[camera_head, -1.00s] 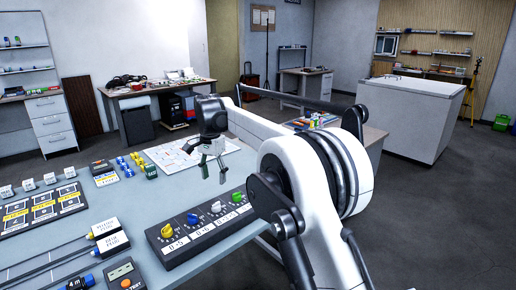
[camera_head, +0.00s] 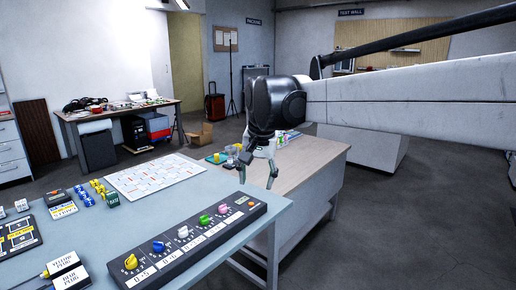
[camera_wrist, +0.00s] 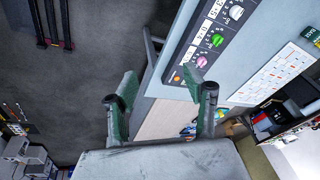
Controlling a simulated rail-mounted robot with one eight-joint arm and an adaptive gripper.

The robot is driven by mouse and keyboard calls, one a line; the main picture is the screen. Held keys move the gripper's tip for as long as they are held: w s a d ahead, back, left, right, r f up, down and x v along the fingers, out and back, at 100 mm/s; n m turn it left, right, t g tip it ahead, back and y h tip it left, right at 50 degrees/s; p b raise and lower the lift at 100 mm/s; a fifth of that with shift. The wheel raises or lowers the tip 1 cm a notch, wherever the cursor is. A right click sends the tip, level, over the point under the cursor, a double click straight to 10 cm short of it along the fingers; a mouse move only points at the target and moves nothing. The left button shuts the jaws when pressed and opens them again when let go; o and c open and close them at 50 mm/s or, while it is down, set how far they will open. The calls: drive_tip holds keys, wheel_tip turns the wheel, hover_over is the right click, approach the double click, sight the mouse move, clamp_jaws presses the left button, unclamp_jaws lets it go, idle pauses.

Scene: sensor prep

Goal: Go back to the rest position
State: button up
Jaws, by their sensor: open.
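My gripper (camera_head: 257,172) hangs from my arm past the right edge of the grey-blue table, beyond the knob panel. In the wrist view my gripper (camera_wrist: 162,105) has its two fingers spread apart, with nothing between them. The fingertips show over the floor and the table edge. In the head view my dark wrist hides part of the wooden bench behind it.
The knob panel (camera_head: 190,245) with coloured knobs lies along the near edge of the table (camera_head: 160,210). A white printed sheet (camera_head: 154,177) lies behind it. A wooden bench (camera_head: 310,155) stands to the right. The floor (camera_head: 400,235) at the right is clear.

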drive_tip(key=s+d+f+n+t, duration=0.1)
drive_tip(key=s+d+f+t, duration=0.1)
drive_tip(key=s+d, duration=1.15)
drive_tip(key=s+d+f, duration=0.2)
drive_tip(key=s+f, duration=0.1)
drive_tip(key=s, duration=0.2)
drive_tip(key=s+d+f+t, duration=0.1)
drive_tip(key=s+d+f, duration=0.1)
drive_tip(key=s+f, duration=0.1)
drive_tip(key=s+d+f+n+t+h, duration=0.1)
drive_tip(key=s+d+f, duration=0.2)
drive_tip(key=s, duration=0.3)
drive_tip(key=shift+s, duration=0.3)
drive_tip(key=shift+r, duration=0.1)
